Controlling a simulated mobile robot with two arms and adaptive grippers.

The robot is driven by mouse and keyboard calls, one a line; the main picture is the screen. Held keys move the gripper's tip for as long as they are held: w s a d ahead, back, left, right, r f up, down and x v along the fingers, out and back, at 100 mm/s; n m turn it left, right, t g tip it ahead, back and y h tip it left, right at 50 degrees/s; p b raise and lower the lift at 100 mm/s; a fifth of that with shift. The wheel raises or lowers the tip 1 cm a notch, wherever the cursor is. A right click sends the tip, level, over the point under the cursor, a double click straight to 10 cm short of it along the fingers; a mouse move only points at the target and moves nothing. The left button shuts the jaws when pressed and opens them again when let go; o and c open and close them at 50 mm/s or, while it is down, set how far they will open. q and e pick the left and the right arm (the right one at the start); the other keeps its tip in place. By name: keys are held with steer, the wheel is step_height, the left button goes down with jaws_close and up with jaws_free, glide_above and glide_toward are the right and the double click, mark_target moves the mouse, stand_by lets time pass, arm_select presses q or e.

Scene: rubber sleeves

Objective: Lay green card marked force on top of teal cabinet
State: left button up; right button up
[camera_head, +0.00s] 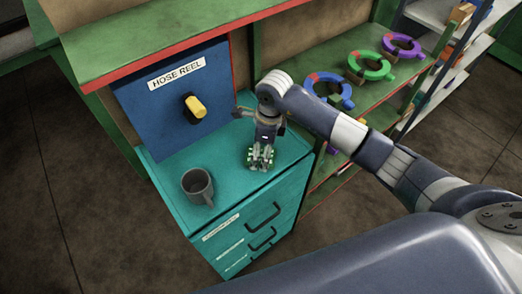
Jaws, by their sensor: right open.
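The teal cabinet (231,172) stands at the lower centre, with black-handled drawers in its front. My right gripper (261,164) points down over the right part of its top, with its fingers open. A small green piece, which looks like the green card (250,157), shows around and between the fingertips, at the cabinet top. The fingers hide much of it, and I cannot read any marking on it. I cannot tell whether the fingers touch it. My left gripper is not in view.
A grey mug (198,187) stands on the cabinet top, left of my gripper. A blue "HOSE REEL" panel (160,110) with a yellow knob (195,107) rises behind. A green shelf (390,90) with blue, green and purple rings lies to the right.

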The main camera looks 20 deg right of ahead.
step_height(320, 180, up, 11)
steer(key=d+b, duration=0.1)
steer(key=b, duration=0.2)
steer(key=shift+s+d, duration=0.15)
steer(key=shift+s, duration=0.15)
